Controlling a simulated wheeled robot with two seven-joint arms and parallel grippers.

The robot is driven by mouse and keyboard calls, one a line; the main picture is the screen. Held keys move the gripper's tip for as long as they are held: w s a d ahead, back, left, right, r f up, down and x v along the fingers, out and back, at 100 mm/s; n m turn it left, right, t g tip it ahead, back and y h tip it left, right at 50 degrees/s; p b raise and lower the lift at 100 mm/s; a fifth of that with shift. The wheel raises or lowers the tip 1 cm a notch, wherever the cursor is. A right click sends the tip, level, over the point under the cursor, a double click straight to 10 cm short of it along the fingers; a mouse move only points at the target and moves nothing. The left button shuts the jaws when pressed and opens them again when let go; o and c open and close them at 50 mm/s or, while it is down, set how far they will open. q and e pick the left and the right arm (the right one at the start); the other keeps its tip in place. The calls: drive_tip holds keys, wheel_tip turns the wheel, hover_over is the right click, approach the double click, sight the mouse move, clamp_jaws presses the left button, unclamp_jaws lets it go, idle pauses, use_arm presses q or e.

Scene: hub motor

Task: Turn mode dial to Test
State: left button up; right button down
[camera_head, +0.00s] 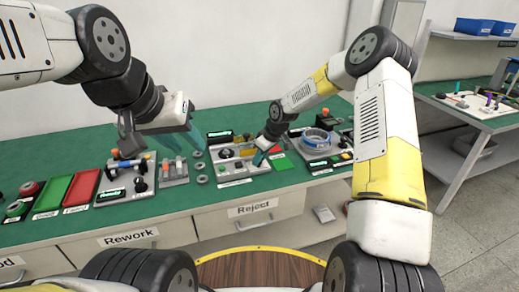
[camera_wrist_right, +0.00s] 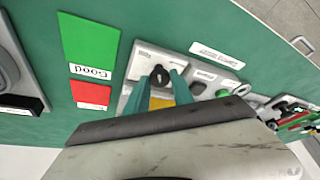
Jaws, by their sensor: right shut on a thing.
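The mode dial (camera_wrist_right: 160,77) is a black knob on a light grey panel (camera_wrist_right: 142,58), seen in the right wrist view. My right gripper (camera_wrist_right: 168,78) has its teal fingers on either side of the knob and is shut on it. The dial's markings are too small to read, so its setting cannot be told. In the head view my right gripper (camera_head: 262,156) reaches down at the right part of the panel, partly hiding it. My left gripper (camera_head: 190,130) hangs above the bench at the left, away from the panel; its finger opening is unclear.
A green plate (camera_wrist_right: 90,42) marked Good and a red plate (camera_wrist_right: 91,94) lie beside the panel. A fixture with a ring-shaped motor part (camera_head: 316,140) stands right of my right gripper. Grey rings (camera_head: 200,167) and a fixture (camera_head: 173,170) are left of the panel.

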drive_tip(key=shift+w+n+g, duration=0.1)
drive_tip(key=shift+n+g, duration=0.3)
drive_tip(key=shift+n, duration=0.6)
drive_tip(key=shift+d, duration=0.1)
drive_tip(key=c, duration=1.1)
unclamp_jaws()
drive_tip(key=v, duration=0.7)
drive_tip(key=shift+d+r, duration=0.2)
drive_tip(key=shift+r, duration=0.05)
